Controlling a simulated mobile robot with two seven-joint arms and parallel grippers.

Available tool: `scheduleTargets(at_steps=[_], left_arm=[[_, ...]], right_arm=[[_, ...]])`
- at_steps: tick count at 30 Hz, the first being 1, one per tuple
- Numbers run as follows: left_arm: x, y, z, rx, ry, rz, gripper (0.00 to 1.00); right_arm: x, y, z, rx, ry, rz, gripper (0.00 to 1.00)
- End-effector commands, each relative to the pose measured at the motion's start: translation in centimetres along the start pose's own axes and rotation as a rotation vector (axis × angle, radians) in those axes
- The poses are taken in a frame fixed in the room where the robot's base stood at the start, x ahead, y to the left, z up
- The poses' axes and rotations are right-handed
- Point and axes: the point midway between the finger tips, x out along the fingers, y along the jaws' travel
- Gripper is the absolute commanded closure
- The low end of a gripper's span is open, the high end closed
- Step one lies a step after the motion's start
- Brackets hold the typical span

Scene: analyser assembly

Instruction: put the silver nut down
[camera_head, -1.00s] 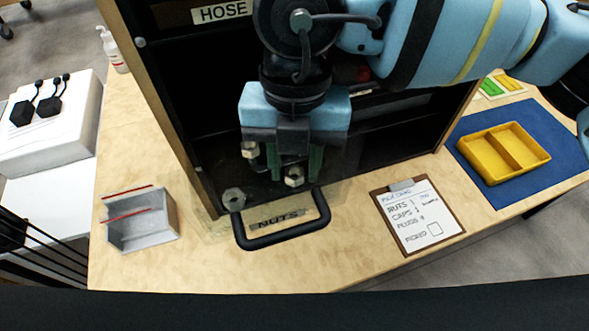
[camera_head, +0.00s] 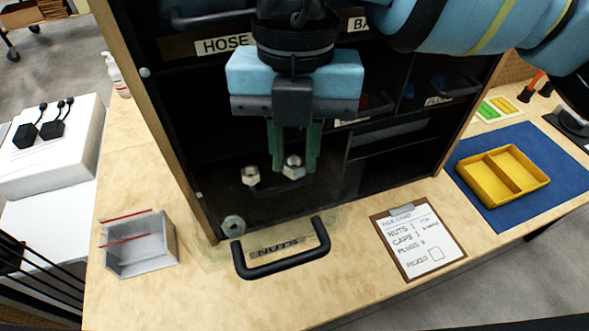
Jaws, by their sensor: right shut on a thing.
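My right gripper (camera_head: 293,158) points down in front of the dark shelf unit, with its green fingers shut on a silver nut (camera_head: 293,167). The nut shows between the fingertips and appears to be above the bin floor. A second silver nut (camera_head: 250,176) lies just left of the fingers. A third nut (camera_head: 233,226) lies nearer the front left corner. These two are in the compartment behind the "NUTS" label (camera_head: 278,248) and its black handle (camera_head: 282,268). My left gripper is not in view.
A grey open box (camera_head: 170,262) with red edges stands on the wooden bench at left. A clipboard (camera_head: 447,252) lies right of the handle. A yellow two-part tray (camera_head: 482,188) sits on a blue mat (camera_head: 558,160). Bare bench lies between box and handle.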

Motion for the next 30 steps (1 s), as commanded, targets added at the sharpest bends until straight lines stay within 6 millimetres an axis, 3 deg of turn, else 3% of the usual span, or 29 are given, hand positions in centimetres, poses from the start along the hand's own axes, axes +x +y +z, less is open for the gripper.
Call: scheduleTargets(at_steps=[7, 30], left_arm=[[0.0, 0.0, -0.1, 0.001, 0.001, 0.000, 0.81], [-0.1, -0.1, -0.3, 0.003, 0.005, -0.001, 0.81]], right_arm=[[-2.3, 0.0, -0.3, -0.001, -0.001, 0.000, 1.00], [-2.6, 0.0, -0.4, 0.000, -0.003, 0.000, 1.00]])
